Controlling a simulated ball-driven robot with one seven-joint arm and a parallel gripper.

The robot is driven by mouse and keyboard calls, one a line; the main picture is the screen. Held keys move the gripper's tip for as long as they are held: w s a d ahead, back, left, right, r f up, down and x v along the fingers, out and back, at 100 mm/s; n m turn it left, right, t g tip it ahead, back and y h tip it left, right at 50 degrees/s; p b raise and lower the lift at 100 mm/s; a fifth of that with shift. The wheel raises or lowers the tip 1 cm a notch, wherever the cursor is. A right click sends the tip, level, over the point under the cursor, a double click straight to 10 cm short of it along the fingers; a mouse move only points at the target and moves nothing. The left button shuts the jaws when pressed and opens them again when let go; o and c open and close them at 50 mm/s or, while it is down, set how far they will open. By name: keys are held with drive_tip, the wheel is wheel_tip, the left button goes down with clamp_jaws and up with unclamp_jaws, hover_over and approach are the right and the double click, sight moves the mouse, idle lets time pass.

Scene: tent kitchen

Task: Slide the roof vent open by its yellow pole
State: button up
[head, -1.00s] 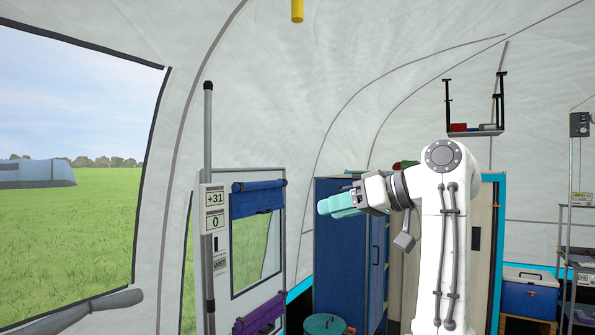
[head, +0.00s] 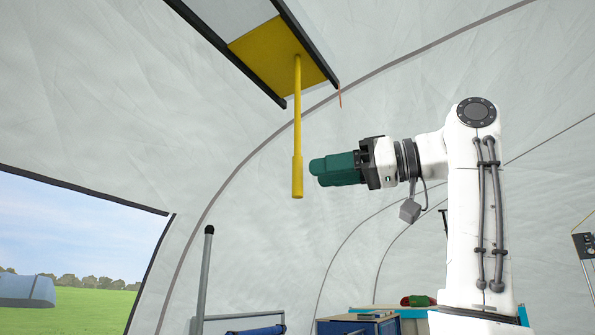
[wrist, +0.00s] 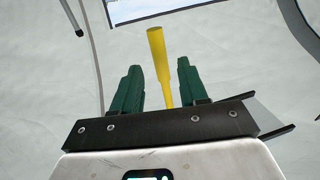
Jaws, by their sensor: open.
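The yellow pole (head: 297,135) hangs straight down from the yellow panel (head: 272,52) of the roof vent, with a thicker grip at its lower end. My gripper (head: 316,171) has green fingers and points left, level with the grip and just right of it in the head view. In the wrist view the pole (wrist: 160,65) shows between the two open green fingers (wrist: 157,85), with its thick end upward in the picture. The fingers are not closed on it. I cannot tell from the pictures how far ahead of the fingertips it is.
Dark rails (head: 306,42) run along both sides of the vent. A grey upright post (head: 204,270) stands below left, near a large window (head: 75,255). A blue cabinet (head: 360,326) is low behind my arm. The air around the pole is clear.

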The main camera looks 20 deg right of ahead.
sight(297, 177)
drive_tip(key=p+x, duration=0.1)
drive_tip(key=x, duration=0.5)
drive_tip(key=shift+p, duration=0.3)
clamp_jaws()
